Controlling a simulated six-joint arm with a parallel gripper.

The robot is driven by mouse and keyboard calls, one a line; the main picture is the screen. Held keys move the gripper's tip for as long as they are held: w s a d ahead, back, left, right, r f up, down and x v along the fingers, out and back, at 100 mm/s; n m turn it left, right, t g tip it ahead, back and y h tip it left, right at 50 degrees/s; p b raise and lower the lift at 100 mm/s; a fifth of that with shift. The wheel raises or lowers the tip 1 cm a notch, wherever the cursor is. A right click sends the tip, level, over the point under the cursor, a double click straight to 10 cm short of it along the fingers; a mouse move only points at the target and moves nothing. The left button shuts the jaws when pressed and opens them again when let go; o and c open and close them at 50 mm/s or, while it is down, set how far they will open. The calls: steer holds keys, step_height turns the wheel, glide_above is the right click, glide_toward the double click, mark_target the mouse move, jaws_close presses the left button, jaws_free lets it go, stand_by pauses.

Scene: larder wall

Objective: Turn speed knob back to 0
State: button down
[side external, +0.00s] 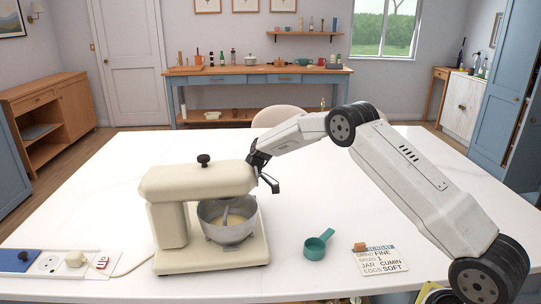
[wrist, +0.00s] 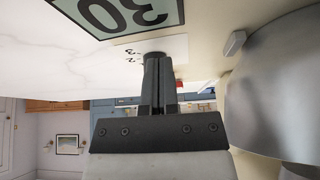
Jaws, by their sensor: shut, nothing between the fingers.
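A cream stand mixer (side external: 197,182) with a steel bowl (side external: 228,222) stands left of centre in the side external view. The bowl is at the right in the upside-down wrist view (wrist: 275,90). My gripper (side external: 264,174) is beside the right end of the mixer head. In the wrist view my gripper (wrist: 155,62) is shut and empty, its fingers over a white label (wrist: 127,51) with small numbers, a 3 and a 2 among them. I cannot make out the speed knob clearly; the fingers cover part of the label. A black knob (side external: 204,160) tops the mixer head.
A green panel (wrist: 118,14) marked 30 lies by the label. A white plate with a cream knob (side external: 75,259) is at the left. The table's right rear is clear.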

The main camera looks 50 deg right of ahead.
steer(key=shift+w+a, duration=0.2)
steer(key=shift+w, duration=0.1)
stand_by(0.6)
steer(key=shift+w+d, duration=0.2)
steer(key=shift+d, duration=0.05)
stand_by(0.5)
steer(key=shift+s+d, duration=0.25)
steer(key=shift+d, duration=0.05)
steer(key=shift+r, duration=0.1)
steer(key=shift+r, duration=2.9)
